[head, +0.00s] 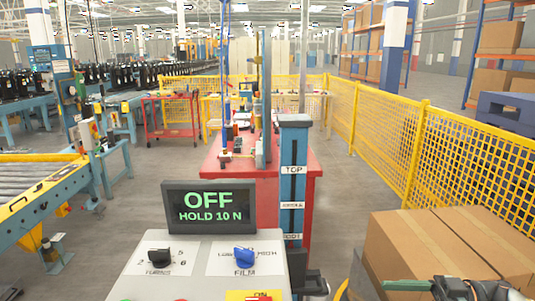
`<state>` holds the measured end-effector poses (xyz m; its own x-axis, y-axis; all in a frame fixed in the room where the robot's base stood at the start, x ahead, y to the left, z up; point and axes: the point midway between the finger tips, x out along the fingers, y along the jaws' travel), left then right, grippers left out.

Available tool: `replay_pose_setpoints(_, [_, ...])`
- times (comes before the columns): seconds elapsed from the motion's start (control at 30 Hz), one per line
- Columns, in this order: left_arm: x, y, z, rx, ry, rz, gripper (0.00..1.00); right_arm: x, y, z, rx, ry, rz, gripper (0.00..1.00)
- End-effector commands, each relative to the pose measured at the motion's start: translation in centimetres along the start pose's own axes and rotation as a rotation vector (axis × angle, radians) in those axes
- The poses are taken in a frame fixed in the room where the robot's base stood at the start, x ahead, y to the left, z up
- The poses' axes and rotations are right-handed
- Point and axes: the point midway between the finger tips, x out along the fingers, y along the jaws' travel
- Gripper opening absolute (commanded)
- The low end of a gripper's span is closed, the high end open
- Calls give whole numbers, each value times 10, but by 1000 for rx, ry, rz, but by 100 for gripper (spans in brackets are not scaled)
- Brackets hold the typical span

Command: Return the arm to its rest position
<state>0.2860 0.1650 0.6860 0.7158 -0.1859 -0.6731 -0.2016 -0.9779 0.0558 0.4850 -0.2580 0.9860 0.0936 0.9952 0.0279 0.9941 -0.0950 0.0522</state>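At the bottom right of the head view, dark parts of my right arm and gripper (462,289) show at the picture's lower edge, in front of the cardboard boxes (425,245). The fingers are cut off or not clear, so I cannot tell whether the gripper is open or shut. I see nothing that is surely held. My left gripper is not in view.
A control panel (200,262) with knobs stands in front, its screen (209,206) reading "OFF HOLD 10 N". A blue mast (293,180) labelled "TOP" rises beside it. A roller conveyor (38,182) is left; yellow fencing (455,160) is right. Grey floor (135,215) lies between.

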Motion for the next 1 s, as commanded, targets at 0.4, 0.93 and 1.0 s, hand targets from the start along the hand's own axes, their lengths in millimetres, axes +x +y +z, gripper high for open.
replay_pose_setpoints(0.4, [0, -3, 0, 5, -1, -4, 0, 6, -4, 107, -126, -112, 513, 49])
replay_pose_setpoints(0.93, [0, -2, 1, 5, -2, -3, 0, -88, -117, 243, -110, -876, 883, 49])
replay_pose_setpoints(1.0, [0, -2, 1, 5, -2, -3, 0, -100, -136, 252, -98, -970, 877, 49])
